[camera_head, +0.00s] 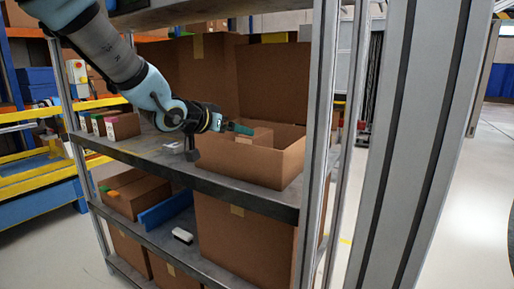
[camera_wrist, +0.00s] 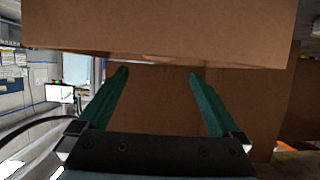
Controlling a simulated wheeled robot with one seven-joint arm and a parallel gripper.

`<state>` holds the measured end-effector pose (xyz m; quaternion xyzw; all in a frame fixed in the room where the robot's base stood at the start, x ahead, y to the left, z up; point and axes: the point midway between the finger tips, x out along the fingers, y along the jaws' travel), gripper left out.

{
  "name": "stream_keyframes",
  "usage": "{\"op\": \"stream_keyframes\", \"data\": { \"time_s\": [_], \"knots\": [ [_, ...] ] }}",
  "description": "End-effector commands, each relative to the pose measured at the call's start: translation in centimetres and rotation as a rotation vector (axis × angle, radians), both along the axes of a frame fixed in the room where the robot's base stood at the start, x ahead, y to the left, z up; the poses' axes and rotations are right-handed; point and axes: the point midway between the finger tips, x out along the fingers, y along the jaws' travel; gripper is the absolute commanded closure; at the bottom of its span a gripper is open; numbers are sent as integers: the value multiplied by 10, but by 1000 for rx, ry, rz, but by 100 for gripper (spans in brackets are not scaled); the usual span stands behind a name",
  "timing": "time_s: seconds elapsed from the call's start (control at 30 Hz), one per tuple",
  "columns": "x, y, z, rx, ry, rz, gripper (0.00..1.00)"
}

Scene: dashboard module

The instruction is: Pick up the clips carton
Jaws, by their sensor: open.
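My gripper (camera_head: 241,129) is at the rim of a large open cardboard box (camera_head: 262,165) on the upper shelf. Its teal fingers point right, towards a smaller brown carton (camera_head: 258,137) inside that box. No label can be read, so I cannot tell for sure that this is the clips carton. In the wrist view my gripper (camera_wrist: 160,75) is open, with nothing between its fingers. A brown cardboard face (camera_wrist: 160,30) crosses the top of that view, close to the fingertips. More cardboard lies behind the fingers.
Several small cartons with coloured parts (camera_head: 121,127) stand at the left of the upper shelf (camera_head: 235,184). A grey shelf post (camera_head: 318,110) rises right of the open box. The lower shelf holds a cardboard box (camera_head: 135,195), a blue bin (camera_head: 165,210) and a small black-and-white item (camera_head: 183,236).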

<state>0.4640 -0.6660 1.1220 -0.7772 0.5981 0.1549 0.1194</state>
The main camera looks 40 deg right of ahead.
Motion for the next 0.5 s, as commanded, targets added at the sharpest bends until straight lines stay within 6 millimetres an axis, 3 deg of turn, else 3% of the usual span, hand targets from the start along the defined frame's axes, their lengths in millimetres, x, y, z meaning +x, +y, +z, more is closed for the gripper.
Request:
{"op": "stream_keyframes", "data": {
  "time_s": [0.13, 0.5],
  "knots": [
    [0, -6, -2, -3, 2, -3, 0],
    [11, -49, -20, -2, 1, -2, 0]
  ]
}}
